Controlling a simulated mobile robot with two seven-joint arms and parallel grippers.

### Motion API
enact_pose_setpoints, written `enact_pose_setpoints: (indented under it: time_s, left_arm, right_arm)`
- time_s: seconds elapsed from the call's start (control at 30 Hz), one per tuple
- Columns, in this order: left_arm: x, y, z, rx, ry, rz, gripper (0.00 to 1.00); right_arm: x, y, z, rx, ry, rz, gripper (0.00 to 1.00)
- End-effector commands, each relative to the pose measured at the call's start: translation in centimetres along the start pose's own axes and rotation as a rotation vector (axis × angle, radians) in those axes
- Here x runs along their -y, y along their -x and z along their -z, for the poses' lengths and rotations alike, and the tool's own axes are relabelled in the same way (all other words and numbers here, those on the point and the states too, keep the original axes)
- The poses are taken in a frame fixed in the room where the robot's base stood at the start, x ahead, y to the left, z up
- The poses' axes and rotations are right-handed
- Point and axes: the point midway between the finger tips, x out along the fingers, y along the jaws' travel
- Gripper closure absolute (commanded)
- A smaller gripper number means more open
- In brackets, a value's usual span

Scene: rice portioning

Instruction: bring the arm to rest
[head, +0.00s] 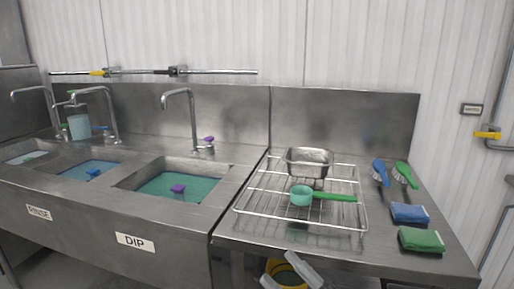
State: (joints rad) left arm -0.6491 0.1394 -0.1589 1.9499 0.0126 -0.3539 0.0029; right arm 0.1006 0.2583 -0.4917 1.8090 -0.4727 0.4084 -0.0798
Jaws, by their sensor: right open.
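My right gripper (295,275) shows at the bottom edge of the head view, in front of and below the front edge of the steel drainboard (395,258). Its pale grey fingers are apart, with nothing seen held between them. Most of the arm behind it is out of the frame. A yellow and dark round thing (285,276) shows behind the fingers; I cannot tell what it is. My left gripper is not in view.
A wire rack (255,213) on the drainboard holds a steel pan (309,163) and a teal scoop with a green handle (302,196). Brushes (380,173) and sponges (421,239) lie to the right. Filled sinks (180,188) with taps stand left.

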Motion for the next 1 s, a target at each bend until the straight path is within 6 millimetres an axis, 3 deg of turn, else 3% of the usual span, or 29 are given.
enact_pose_setpoints:
  time_s: [0.1, 0.17, 0.3, 0.5, 0.6, 0.77, 1.0]
  left_arm:
    - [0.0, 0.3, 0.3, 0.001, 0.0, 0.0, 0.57]
    - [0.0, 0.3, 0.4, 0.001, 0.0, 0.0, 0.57]
    - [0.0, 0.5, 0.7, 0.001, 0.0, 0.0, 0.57]
    - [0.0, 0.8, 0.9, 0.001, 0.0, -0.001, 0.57]
    - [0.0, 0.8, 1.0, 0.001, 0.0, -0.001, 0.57]
    - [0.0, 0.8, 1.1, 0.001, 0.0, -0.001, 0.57]
    - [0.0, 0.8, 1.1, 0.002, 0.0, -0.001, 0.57]
  right_arm:
    - [1.5, 4.6, -4.0, 0.267, -0.184, -0.045, 0.47]
    - [2.5, 7.3, -5.7, 0.399, -0.272, -0.063, 0.47]
    - [5.6, 14.9, -8.6, 0.709, -0.473, -0.094, 0.47]
    - [10.3, 25.8, -9.2, 1.093, -0.718, -0.116, 0.47]
    - [11.8, 29.5, -8.5, 1.218, -0.796, -0.12, 0.47]
    - [13.0, 32.3, -7.8, 1.312, -0.856, -0.122, 0.47]
    - [13.1, 32.4, -7.8, 1.316, -0.859, -0.122, 0.47]
